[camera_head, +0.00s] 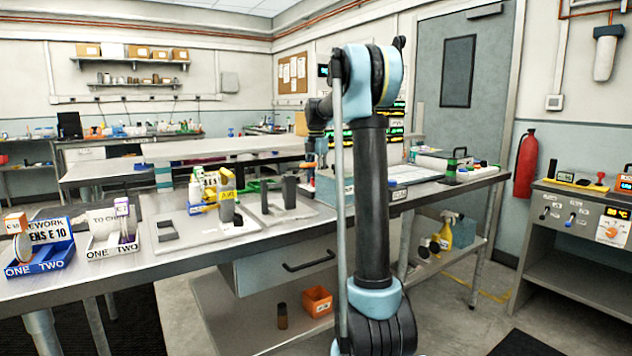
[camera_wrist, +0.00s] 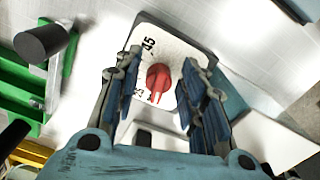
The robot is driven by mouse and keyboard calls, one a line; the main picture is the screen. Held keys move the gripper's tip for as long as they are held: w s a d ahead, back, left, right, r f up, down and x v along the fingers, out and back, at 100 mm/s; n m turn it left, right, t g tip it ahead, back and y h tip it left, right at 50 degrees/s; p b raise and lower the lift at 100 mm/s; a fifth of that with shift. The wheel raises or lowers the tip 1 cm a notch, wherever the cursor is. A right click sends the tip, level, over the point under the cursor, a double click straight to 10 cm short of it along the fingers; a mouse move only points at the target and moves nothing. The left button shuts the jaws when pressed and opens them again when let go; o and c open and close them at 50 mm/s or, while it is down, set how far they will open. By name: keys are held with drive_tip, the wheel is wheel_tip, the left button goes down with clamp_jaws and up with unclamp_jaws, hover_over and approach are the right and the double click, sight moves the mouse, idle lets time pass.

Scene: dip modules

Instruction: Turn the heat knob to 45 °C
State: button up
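A red knob (camera_wrist: 158,77) sits on a white dial plate (camera_wrist: 178,42) in the wrist view. A printed 45 (camera_wrist: 148,46) is above the knob in the picture, and the knob's light pointer mark faces the lower edge. Smaller dial marks to the lower left are too small to read surely. My gripper (camera_wrist: 160,64) is open, its two blue-padded fingers apart on the left and right of the knob, with gaps visible. I cannot tell its height over the plate. In the head view my arm covers much of this area.
A dark cylinder (camera_wrist: 42,42) and a green rack (camera_wrist: 15,90) lie left of the dial in the wrist view. The long bench (camera_head: 250,245) holds trays and blocks. A separate bench unit (camera_head: 585,215) with an orange knob (camera_head: 612,232) stands at the right.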

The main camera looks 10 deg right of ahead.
drive_tip(key=shift+f, duration=0.4)
clamp_jaws()
